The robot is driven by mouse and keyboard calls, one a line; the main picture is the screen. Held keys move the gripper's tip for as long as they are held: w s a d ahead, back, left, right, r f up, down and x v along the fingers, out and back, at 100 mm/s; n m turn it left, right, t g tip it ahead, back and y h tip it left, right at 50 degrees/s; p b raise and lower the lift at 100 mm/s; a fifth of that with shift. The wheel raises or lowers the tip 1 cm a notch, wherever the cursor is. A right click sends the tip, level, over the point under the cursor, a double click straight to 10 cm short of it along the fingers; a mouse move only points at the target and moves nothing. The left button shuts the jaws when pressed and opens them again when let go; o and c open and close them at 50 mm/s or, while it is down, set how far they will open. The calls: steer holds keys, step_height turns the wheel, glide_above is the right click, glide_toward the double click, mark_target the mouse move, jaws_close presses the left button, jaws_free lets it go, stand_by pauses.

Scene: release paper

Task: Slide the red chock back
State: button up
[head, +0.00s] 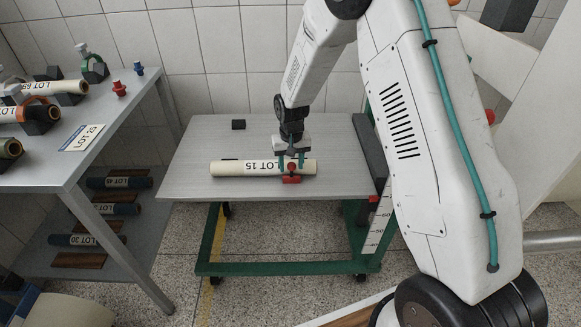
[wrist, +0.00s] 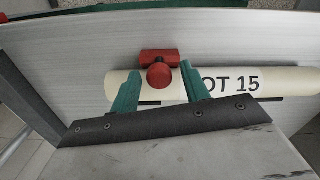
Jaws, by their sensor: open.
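The red chock (head: 291,179) lies on the grey cart top against the near side of a cream paper roll marked LOT 15 (head: 240,168). Its round red knob (head: 291,167) stands up beside the roll. My gripper (head: 291,162) points down over the roll. Its green fingers are open, one on each side of the knob, with a gap to it in the wrist view (wrist: 160,71). Whether the fingertips touch the roll is hard to tell.
The grey cart top (head: 190,185) has free room in front of the chock and to the left. A dark bar (head: 369,145) runs along the right edge. A bench (head: 50,165) with other rolls stands at left.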

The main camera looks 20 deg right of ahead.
steer(key=shift+f, duration=0.8)
jaws_close()
steer(key=s, duration=0.1)
steer(key=s+a, duration=0.1)
steer(key=s, duration=0.3)
steer(key=shift+s+a, duration=0.25)
steer(key=shift+a, duration=0.15)
jaws_free()
steer(key=shift+s, duration=0.1)
